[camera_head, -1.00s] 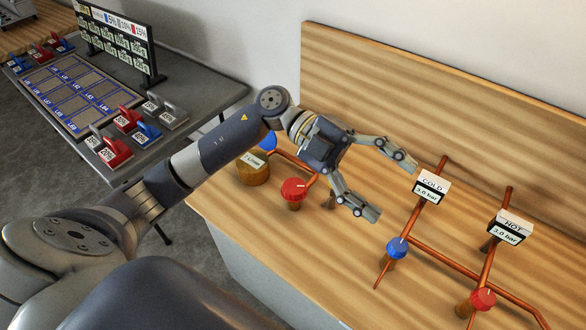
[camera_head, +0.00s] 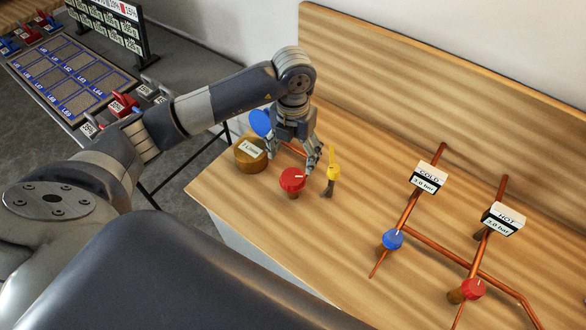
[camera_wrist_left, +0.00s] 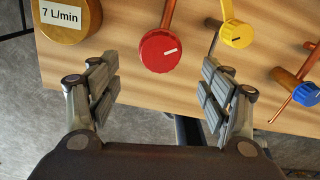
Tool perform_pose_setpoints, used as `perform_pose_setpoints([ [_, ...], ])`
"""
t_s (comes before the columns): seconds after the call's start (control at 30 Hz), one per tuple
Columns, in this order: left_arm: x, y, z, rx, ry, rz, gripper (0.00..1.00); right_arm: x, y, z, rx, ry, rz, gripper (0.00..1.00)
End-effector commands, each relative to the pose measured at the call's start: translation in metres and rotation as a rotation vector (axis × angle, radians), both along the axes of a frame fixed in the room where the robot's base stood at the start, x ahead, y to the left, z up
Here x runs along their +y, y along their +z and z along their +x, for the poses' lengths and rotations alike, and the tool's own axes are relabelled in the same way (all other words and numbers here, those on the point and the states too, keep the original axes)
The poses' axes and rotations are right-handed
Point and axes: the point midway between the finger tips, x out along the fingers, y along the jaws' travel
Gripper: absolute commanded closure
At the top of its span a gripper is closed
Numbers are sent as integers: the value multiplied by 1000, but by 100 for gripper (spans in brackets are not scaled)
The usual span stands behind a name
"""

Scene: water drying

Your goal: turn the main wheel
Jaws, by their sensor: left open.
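Several coloured knobs sit on copper pipes on the wooden bench; none is labelled as the main wheel. A red knob (camera_head: 292,180) with a white mark stands near the bench's left part, and it shows between and beyond my fingers in the left wrist view (camera_wrist_left: 160,51). A yellow knob with a lever (camera_head: 333,171) is just right of it, also in the left wrist view (camera_wrist_left: 236,33). A blue wheel (camera_head: 261,123) is partly hidden behind my left gripper (camera_head: 297,157). That gripper is open and empty, pointing down near the red knob, apart from it in the wrist view. My right gripper is out of view.
A brown round gauge (camera_head: 250,155) reading 7 L/min in the wrist view is left of the red knob. COLD (camera_head: 428,178) and HOT (camera_head: 503,219) gauges, a blue knob (camera_head: 392,239) and another red knob (camera_head: 472,289) stand right. A wooden backboard (camera_head: 430,95) rises behind.

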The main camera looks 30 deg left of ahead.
Motion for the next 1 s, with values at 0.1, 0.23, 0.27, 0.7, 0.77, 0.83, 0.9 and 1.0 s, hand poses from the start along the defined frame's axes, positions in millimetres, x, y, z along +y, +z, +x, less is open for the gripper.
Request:
perform_pose_setpoints([
  [0.1,0,-22,-2,8,0,-1,28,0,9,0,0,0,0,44],
  [0.23,-1,-47,-2,7,1,-2,28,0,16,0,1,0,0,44],
  [0.27,-1,-52,-2,7,1,-2,28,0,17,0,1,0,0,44],
  [0.7,-1,-82,0,1,-1,-3,28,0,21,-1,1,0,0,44],
  [0.77,-1,-82,0,1,-1,-3,28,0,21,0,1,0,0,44],
  [0.83,-1,-82,0,1,-1,-3,28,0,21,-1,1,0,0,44],
  [0.9,-1,-82,0,1,-1,-3,44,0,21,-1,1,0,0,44],
  [1.0,-1,-82,0,1,0,-3,67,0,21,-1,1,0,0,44],
])
